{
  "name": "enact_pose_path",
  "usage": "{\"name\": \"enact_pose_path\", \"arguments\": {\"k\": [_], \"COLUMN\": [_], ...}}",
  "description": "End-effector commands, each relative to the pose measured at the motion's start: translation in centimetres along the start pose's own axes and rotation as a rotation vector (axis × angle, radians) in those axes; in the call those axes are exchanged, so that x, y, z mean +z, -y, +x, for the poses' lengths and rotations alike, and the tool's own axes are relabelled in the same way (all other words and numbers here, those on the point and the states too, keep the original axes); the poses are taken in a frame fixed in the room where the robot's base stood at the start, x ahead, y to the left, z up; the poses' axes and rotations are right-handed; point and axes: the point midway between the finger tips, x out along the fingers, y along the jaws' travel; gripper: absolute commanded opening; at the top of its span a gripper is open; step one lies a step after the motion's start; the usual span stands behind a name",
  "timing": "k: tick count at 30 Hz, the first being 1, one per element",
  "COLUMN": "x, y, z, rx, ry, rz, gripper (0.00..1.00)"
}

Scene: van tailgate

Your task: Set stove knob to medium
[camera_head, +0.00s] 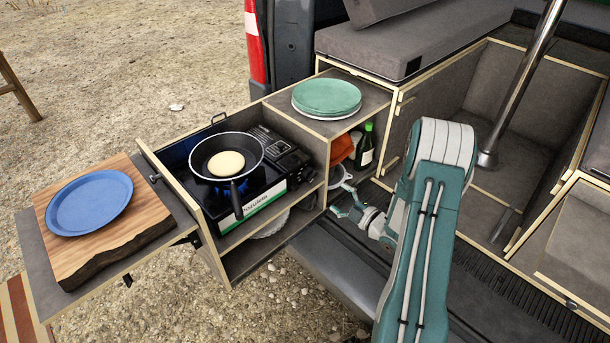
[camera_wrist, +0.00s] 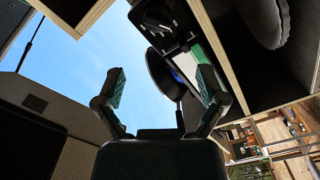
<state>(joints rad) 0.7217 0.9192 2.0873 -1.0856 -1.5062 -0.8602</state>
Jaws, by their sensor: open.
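The portable gas stove (camera_head: 276,150) sits on the upper shelf of the pull-out wooden kitchen unit. A black frying pan (camera_head: 205,143) with a round, pale yellow food piece (camera_head: 226,163) stands on it, and a blue glow shows under the pan. The dark stove knob (camera_head: 307,174) is small at the stove's right end, its setting unreadable; it seems to show in the wrist view too (camera_wrist: 155,19). My gripper (camera_head: 337,201) is right of the stove and apart from it. In the wrist view my gripper (camera_wrist: 160,82) has spread, empty fingers, with the stove beyond them.
A green plate (camera_head: 327,95) lies on the cabinet top behind the stove. A bottle (camera_head: 365,146) and an orange cloth (camera_head: 341,149) are in the compartment below. A blue plate (camera_head: 90,202) rests on a wooden board (camera_head: 58,262) at left. Cabinet walls border my arm.

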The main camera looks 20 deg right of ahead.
Motion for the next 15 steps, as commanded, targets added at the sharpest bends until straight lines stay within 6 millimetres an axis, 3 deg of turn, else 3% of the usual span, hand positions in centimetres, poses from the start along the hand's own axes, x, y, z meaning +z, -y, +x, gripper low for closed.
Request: {"name": "enact_pose_path", "arguments": {"k": [6, 11, 15], "x": [0.4, 0.5, 0.5], "y": [-0.6, -0.7, -0.7], "z": [-0.7, -0.6, 0.7], "rx": [0.007, 0.008, 0.007], "ry": [0.006, 0.006, 0.005], "rz": [0.338, 0.422, 0.423], "gripper": [0.9, 0.9, 0.9]}}
